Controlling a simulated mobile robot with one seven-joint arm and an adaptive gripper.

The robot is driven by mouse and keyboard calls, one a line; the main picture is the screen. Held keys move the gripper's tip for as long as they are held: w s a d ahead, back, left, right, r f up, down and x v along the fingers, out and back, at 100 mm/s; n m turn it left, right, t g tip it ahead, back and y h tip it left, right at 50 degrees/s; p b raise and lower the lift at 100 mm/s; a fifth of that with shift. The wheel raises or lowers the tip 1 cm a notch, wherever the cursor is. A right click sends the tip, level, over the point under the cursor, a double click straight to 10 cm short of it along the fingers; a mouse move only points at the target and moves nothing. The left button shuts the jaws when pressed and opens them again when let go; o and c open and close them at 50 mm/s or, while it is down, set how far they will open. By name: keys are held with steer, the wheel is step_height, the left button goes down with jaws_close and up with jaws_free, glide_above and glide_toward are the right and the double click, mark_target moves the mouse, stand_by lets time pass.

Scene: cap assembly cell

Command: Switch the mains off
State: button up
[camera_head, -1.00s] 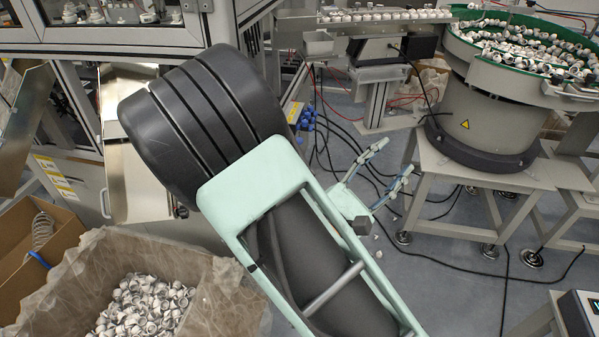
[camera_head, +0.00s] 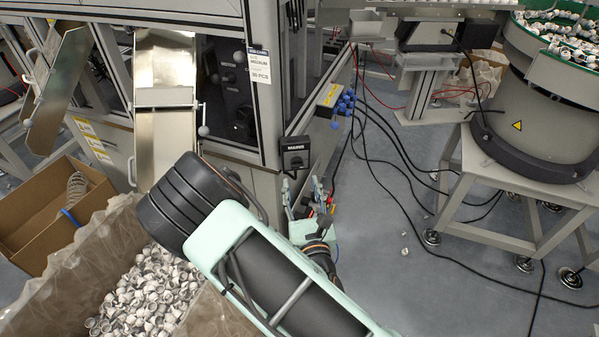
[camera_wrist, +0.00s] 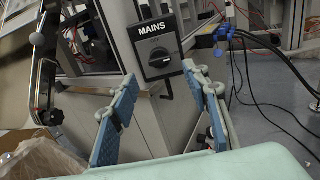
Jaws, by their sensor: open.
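The mains switch (camera_head: 295,155) is a dark box labelled MAINS on the corner post of the machine cabinet. My gripper (camera_head: 309,188) is open and empty, just below the switch in the head view. In the wrist view my gripper (camera_wrist: 163,88) has its two blue-padded fingers spread apart, with the switch beyond and between them. The fingers do not appear to touch the switch.
A lined bin of white caps (camera_head: 150,290) and a cardboard box (camera_head: 45,215) stand at the left. A junction box with blue plugs (camera_head: 335,98) and black cables are right of the switch. A bowl feeder (camera_head: 535,115) stands at the right.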

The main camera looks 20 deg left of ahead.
mark_target(297, 163)
steer(key=shift+x, duration=2.75)
steer(key=shift+d, duration=0.1)
steer(key=c, duration=1.2)
steer(key=shift+o, duration=0.2)
